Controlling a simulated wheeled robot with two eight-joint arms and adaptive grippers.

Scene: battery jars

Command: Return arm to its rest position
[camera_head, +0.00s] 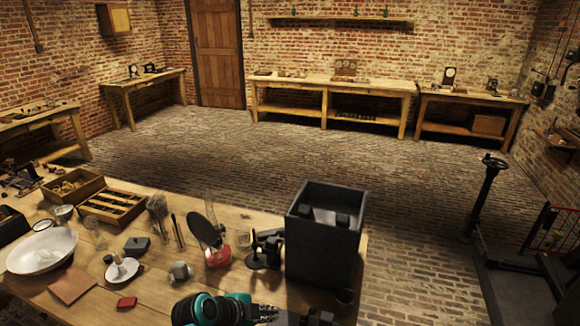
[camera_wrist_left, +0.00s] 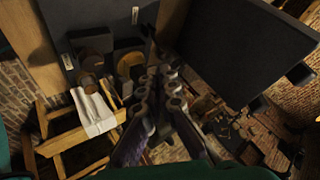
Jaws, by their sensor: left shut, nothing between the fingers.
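My left gripper (camera_head: 266,313) is at the bottom edge of the head view, over the front of the wooden workbench. My teal and black left arm reaches it from the left. In the left wrist view the fingers of this gripper (camera_wrist_left: 165,88) are together with nothing between them. A tall black open-topped box (camera_head: 322,250) stands on the bench beyond and to the right of the gripper, with dark blocks inside. Large dark panels (camera_wrist_left: 245,45) fill the upper part of the wrist view. My right gripper cannot be made out.
A black stand (camera_head: 265,250), a round dark disc on a red base (camera_head: 217,256), a white oval dish (camera_head: 42,250) and a wooden divided tray (camera_head: 112,206) crowd the workbench (camera_head: 150,295). Brick floor (camera_head: 270,160) is clear beyond. A black machine (camera_head: 525,285) stands at right.

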